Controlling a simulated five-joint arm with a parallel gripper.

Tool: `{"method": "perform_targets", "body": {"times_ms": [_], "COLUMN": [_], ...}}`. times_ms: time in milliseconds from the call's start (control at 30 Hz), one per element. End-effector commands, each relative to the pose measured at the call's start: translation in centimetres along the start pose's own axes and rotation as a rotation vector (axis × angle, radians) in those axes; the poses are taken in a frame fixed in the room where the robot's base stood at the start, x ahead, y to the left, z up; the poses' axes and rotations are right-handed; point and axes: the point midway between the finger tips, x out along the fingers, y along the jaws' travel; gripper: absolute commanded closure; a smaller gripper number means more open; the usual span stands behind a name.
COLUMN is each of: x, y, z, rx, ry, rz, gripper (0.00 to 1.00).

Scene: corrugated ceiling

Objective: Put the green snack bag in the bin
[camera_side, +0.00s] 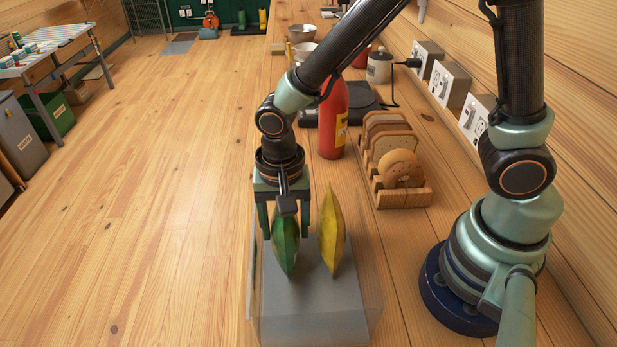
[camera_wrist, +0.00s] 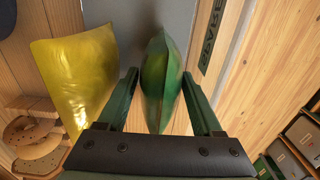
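The green snack bag (camera_side: 286,243) stands upright, narrow edge toward the side camera. My gripper (camera_side: 285,236) points down over it, with one finger on each side. In the wrist view my gripper (camera_wrist: 161,74) shows small gaps beside the green bag (camera_wrist: 158,85), so it looks open around the bag; contact at the tips is hard to judge. A yellow bag (camera_side: 332,232) stands close to the right; it shows at left in the wrist view (camera_wrist: 75,75). A clear-sided box with a grey surface (camera_side: 318,312) lies around the bags' lower ends. I cannot tell whether this is the bin.
A red bottle (camera_side: 333,120) and a wooden rack of bread slices (camera_side: 400,195) stand behind on the wooden counter. Grey containers (camera_side: 20,140) and a green crate (camera_side: 58,112) are far left. The wooden floor between is clear.

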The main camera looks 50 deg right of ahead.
Motion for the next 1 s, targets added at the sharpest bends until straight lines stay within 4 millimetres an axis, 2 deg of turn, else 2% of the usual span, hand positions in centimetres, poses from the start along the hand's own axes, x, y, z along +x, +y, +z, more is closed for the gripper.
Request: {"method": "perform_targets", "body": {"times_ms": [267, 367, 700, 833, 1000], "x": [-0.8, -2.1, -9.0, -10.9, -12.2], "y": [-0.1, -0.2, -0.1, -0.1, 0.0], "z": [0.0, -0.1, 0.0, 0.0, -0.1], "rx": [0.000, 0.000, 0.000, 0.000, -0.003], "ry": [0.001, 0.002, 0.002, 0.001, 0.001], "rz": [-0.004, -0.007, -0.007, -0.005, -0.004], "gripper": [0.33, 0.33, 0.33, 0.33, 0.33]}}
